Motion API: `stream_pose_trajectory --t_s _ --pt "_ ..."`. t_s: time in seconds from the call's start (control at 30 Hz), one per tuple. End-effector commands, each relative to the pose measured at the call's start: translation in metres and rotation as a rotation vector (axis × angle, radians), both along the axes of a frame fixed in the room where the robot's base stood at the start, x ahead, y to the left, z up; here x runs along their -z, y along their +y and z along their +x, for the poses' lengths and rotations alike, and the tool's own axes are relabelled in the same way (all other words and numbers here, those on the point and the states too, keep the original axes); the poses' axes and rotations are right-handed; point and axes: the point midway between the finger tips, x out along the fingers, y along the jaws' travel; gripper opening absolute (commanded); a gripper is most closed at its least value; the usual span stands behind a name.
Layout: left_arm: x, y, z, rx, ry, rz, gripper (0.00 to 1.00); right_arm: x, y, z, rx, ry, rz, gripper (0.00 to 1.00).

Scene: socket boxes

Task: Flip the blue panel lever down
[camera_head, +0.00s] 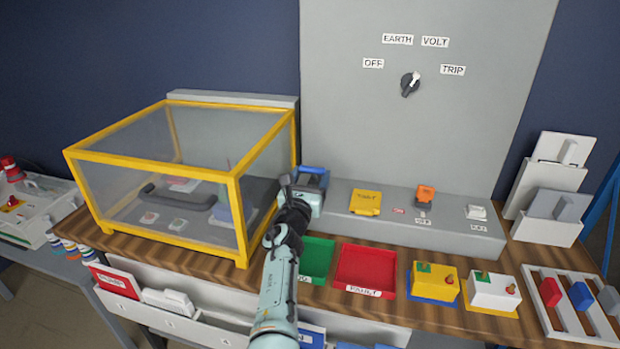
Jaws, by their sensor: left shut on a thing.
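The blue panel (314,179) is a small blue-topped unit at the left end of the grey ledge, just right of the clear box. My left gripper (287,183) reaches it from the front, at its left side. The gripper is shut on what appears to be the panel's lever, but the fingers cover most of it, so its angle is hard to tell. My right gripper is not in view.
A clear box with a yellow frame (239,215) stands close on the left. The grey ledge (370,222) carries a yellow cover (365,202) and an orange switch (425,194). Green (318,258) and red (366,267) trays sit in front. A grey wall panel (340,90) rises behind.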

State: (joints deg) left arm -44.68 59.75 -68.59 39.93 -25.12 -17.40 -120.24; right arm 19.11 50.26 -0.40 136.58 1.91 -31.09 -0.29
Motion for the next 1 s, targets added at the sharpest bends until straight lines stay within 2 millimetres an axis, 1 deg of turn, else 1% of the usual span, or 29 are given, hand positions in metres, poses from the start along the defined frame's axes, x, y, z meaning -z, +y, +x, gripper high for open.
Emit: stream_pose_trajectory --t_s 0.03,0.47,0.5,0.57,0.87,1.0 --pt "0.012 0.001 0.003 -0.007 0.019 0.008 0.16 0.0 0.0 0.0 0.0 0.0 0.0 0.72" --pt "0.012 0.001 0.003 -0.007 0.019 0.008 0.16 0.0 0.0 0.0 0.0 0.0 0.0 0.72" --pt "0.012 0.001 0.003 -0.007 0.019 0.008 0.78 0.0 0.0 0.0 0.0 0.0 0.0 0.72" --pt "0.012 0.001 0.002 -0.007 0.017 0.008 0.96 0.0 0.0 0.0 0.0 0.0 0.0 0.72" --pt "0.005 0.0 0.001 -0.003 0.008 0.003 0.96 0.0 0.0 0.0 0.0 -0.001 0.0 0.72" --pt "-0.003 0.0 0.001 -0.001 0.007 0.004 0.96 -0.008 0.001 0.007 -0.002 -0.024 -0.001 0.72"
